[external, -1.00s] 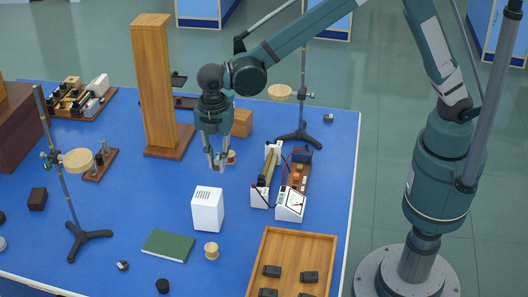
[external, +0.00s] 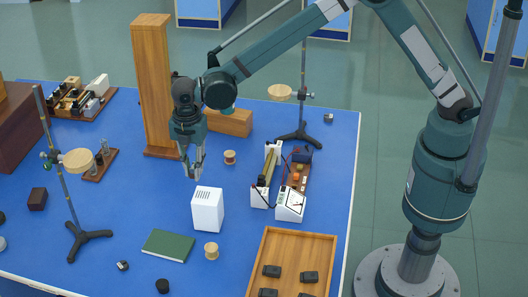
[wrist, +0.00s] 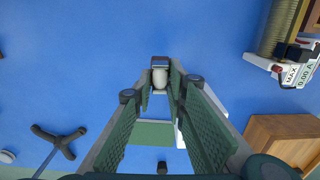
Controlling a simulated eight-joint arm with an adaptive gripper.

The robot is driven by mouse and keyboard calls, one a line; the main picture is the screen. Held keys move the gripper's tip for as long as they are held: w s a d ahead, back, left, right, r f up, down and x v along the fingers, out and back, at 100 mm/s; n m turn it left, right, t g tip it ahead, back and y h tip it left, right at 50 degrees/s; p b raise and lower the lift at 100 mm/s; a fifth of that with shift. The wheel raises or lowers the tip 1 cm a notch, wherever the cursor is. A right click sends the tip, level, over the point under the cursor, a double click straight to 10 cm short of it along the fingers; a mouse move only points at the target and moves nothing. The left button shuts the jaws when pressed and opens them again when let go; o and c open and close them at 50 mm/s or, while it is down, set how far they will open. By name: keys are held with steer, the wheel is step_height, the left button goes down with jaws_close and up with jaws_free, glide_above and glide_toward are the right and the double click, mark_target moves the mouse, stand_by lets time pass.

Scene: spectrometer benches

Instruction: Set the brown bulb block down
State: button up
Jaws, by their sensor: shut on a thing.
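My gripper (external: 193,172) hangs pointing down over the blue table, left of and behind the white box (external: 208,210). In the wrist view its two green fingers are shut on a small block with a pale rounded bulb (wrist: 160,77). A dark brownish end of this bulb block (wrist: 160,61) shows beyond the fingertips. In the external view the fingers mostly hide the block, so its colour is hard to tell. The gripper appears to be above the table, with blue surface around it in the wrist view.
A tall wooden pillar (external: 153,85) stands just behind my gripper. A spool (external: 229,157) lies to the right, with a meter unit (external: 290,205) beyond. A green book (external: 167,246) lies in front; a ring stand (external: 73,232) is at left.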

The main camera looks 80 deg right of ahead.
steer(key=shift+f, duration=0.15)
steer(key=shift+f+b, duration=0.35)
steer(key=shift+f, duration=2.7)
steer(key=shift+f, duration=0.1)
steer(key=shift+f, duration=1.75)
steer(key=shift+f+b, duration=0.2)
steer(key=shift+b, duration=0.1)
steer(key=o, duration=0.8)
steer(key=shift+o, duration=0.2)
steer(key=shift+r, duration=0.2)
step_height(320, 180, up, 12)
steer(key=shift+p, duration=0.7)
